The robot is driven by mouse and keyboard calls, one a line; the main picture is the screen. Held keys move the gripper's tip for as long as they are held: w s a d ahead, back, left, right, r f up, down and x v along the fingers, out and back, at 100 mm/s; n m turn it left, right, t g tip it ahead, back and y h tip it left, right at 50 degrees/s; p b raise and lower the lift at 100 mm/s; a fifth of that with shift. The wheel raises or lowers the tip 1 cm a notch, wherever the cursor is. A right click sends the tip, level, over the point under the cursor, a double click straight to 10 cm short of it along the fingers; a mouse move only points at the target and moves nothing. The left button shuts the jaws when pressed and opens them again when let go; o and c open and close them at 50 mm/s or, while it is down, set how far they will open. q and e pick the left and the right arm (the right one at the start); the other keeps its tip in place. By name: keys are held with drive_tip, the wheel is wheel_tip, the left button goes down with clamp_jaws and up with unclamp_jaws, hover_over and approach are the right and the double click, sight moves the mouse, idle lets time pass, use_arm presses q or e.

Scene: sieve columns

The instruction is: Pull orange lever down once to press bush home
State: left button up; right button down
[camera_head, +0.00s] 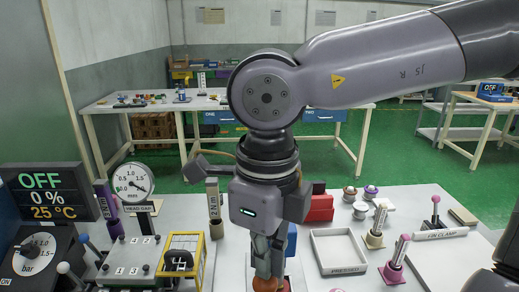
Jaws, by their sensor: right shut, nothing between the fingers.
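My right gripper (265,268) points straight down over the middle of the worktable, its fingers together. An orange rounded piece (266,285), which looks like the lever's knob, shows right at the fingertips at the bottom edge of the picture. I cannot tell whether the fingers touch it. The rest of the lever is cut off or hidden, and I cannot make out the bush. My left gripper is not in view.
A yellow-framed device (203,243), a round dial (133,182) and a dark display (45,194) reading OFF, 0 %, 25 °C stand left. Small knobbed parts (349,194) sit behind the tray.

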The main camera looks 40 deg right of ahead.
sight(266, 282)
drive_tip(key=shift+s+f+b, duration=0.3)
drive_tip(key=shift+f+b, duration=0.3)
drive_tip(key=shift+f, duration=0.3)
drive_tip(key=shift+a+f, duration=0.15)
drive_tip(key=shift+f, duration=0.15)
drive_tip(key=shift+s+b, duration=0.15)
drive_tip(key=shift+b, duration=0.2)
drive_tip(key=shift+s+a+f+b, duration=0.1)
drive_tip(key=shift+f+b, duration=0.25)
drive_tip(key=shift+f, duration=0.05)
